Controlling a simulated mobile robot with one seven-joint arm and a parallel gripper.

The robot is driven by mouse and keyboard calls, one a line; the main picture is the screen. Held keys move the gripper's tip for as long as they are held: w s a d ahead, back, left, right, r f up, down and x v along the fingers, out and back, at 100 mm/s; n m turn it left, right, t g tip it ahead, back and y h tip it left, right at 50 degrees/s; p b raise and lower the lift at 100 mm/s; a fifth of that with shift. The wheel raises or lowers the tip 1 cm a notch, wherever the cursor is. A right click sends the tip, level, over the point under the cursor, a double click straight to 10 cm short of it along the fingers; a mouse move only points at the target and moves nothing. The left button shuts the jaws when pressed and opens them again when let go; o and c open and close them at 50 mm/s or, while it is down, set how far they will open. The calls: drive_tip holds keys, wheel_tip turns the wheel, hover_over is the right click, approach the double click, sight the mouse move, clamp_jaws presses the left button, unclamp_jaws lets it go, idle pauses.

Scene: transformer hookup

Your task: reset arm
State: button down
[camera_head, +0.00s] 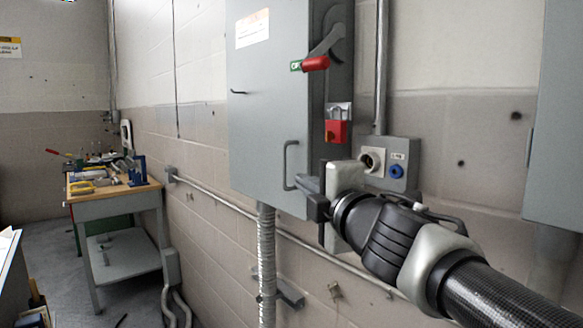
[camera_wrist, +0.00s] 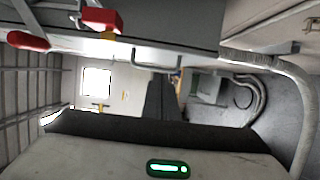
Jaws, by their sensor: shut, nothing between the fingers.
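My gripper (camera_head: 312,194) is in front of the lower right corner of the grey electrical cabinet (camera_head: 262,120) in the head view, with my arm reaching in from the lower right. It is shut and holds nothing. The cabinet's door handle (camera_head: 289,165) is just left of my fingertips; I cannot tell whether they touch. In the wrist view my dark gripper (camera_wrist: 160,100) points away from the camera, below the door handle (camera_wrist: 155,67).
A lever with a red grip (camera_head: 315,63) and a red padlock (camera_head: 337,131) are on the cabinet's side above my gripper. An outlet box with a blue socket (camera_head: 396,171) is close behind my wrist. A workbench (camera_head: 115,193) stands at left. Another cabinet (camera_head: 555,120) is at right.

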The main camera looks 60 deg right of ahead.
drive_tip(key=shift+s+d+f+p, duration=0.15)
drive_tip(key=shift+s+p, duration=0.25)
drive_tip(key=shift+s, duration=0.85)
drive_tip(key=w+a+f+m+g+y, duration=0.1)
drive_tip(key=w+a+f+m+y, duration=0.25)
drive_tip(key=w+a, duration=0.45)
drive_tip(key=w+a+f+m+g+y, duration=0.2)
drive_tip(key=w+a+f+m, duration=0.25)
drive_tip(key=w+a, duration=0.3)
drive_tip(key=s+a+f+m+g+y, duration=0.1)
drive_tip(key=a+f+g+y, duration=0.15)
drive_tip(key=a+f, duration=0.65)
drive_tip(key=a+f+g+y, duration=0.2)
drive_tip(key=a+f+y, duration=0.15)
drive_tip(key=a, duration=1.15)
wheel_tip(320, 180, up, 21)
drive_tip(key=p, duration=2.1)
drive_tip(key=shift+s+a+m+y, duration=0.25)
drive_tip(key=shift+a+m+y, duration=0.05)
drive_tip(key=shift+a+y, duration=0.15)
drive_tip(key=shift+r, duration=0.1)
